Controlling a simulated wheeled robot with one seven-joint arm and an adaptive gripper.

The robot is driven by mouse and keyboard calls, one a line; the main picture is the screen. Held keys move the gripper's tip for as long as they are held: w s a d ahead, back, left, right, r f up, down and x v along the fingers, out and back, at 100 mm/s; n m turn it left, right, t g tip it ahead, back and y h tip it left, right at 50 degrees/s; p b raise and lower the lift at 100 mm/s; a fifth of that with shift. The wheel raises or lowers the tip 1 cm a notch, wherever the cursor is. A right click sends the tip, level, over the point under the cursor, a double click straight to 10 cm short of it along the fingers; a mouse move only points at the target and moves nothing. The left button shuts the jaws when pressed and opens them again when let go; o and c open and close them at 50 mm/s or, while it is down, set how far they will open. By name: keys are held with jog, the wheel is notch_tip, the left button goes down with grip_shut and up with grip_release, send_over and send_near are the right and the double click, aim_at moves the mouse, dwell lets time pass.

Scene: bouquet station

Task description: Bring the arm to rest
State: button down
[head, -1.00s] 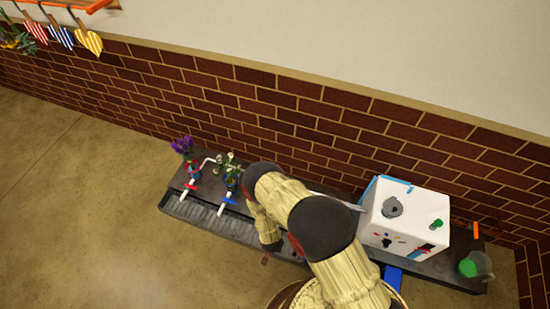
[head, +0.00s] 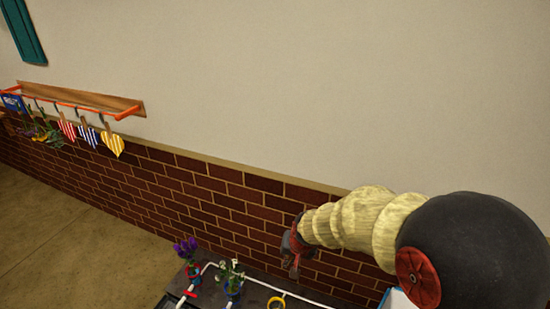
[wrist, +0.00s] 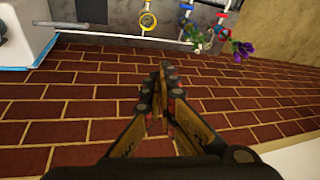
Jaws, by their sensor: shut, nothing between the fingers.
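My gripper (head: 293,262) is at the end of my raised arm, in front of the brick wall (head: 240,205) and above the dark counter (head: 250,290) in the head view. In the wrist view my gripper (wrist: 166,72) has its fingers together, with nothing between them, over the brick wall. The arm reaches in from the lower right of the head view and hides part of the wall and the counter's right side.
Purple flowers (head: 186,248) and white flowers (head: 230,270) stand on the counter, near white pipes and a yellow ring (head: 276,302). A white box (wrist: 22,38) shows in the wrist view.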

jog(key=s+d+r+n+t, duration=0.1)
jog(key=s+d+r, duration=0.3)
jog(key=s+r, duration=0.3)
jog(key=s+d+r, duration=0.5)
jog(key=r, duration=0.5)
jog(key=s+d+r, duration=0.2)
jog(key=s, duration=0.5)
jog(key=s+d+r+h, duration=0.1)
jog(key=s+d+r, duration=0.2)
jog(key=s, duration=0.4)
jog(key=shift+d+n+t+h, duration=0.25)
jog(key=shift+n+t+h, duration=0.05)
jog(key=shift+n+t, duration=0.1)
jog(key=shift+r, duration=0.1)
